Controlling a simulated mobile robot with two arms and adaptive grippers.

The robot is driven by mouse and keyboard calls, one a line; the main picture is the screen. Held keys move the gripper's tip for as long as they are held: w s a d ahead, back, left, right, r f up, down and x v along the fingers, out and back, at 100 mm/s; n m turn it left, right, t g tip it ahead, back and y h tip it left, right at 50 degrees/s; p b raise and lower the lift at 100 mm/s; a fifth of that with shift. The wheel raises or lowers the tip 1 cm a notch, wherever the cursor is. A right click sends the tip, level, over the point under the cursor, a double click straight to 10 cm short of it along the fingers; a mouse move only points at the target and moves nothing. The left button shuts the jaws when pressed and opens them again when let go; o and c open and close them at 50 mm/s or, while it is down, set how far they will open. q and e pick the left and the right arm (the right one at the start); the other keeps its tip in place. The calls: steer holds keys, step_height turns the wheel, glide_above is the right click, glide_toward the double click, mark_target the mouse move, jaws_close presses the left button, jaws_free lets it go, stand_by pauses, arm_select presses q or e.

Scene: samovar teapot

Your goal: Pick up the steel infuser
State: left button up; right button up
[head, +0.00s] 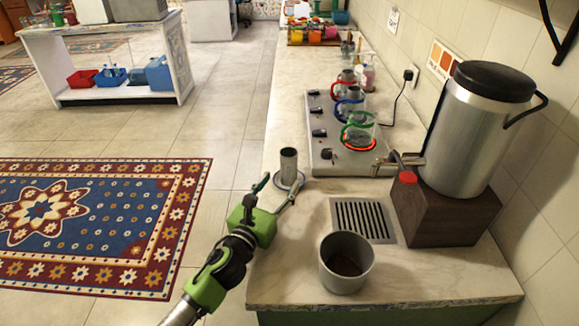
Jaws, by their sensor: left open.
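The steel infuser (289,166) is a slim upright metal cylinder near the left edge of the counter. It stands on a small round dish (300,181). My left gripper (279,188) is open, just in front of the infuser, with its fingers pointing at its base. One finger is to the left and the other to the right of the infuser's lower part, and I cannot tell whether they touch it. My right gripper is not in view.
A grey pot with dark contents (346,262) stands at the counter front. Behind it are a drain grille (362,219) and a large steel samovar (478,130) on a dark wooden block (445,213). A hotplate strip (330,150) holds several glass pots; one ring glows red.

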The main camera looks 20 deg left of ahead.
mark_target(286, 171)
arm_select(q)
steer(key=shift+w+d, duration=0.1)
steer(key=shift+w, duration=1.1)
steer(key=shift+w+d, duration=0.1)
steer(key=shift+w, duration=0.1)
steer(key=shift+w+r, duration=0.1)
steer(key=shift+w, duration=0.2)
steer(key=w+p, duration=0.1)
steer(key=w, duration=0.2)
steer(key=shift+w+r, duration=0.1)
steer(key=shift+w, duration=0.15)
steer(key=shift+w+d, duration=0.1)
steer(key=shift+w, duration=0.35)
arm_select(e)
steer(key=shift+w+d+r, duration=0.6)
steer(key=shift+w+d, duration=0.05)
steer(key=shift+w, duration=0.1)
arm_select(q)
steer(key=c, duration=1.2)
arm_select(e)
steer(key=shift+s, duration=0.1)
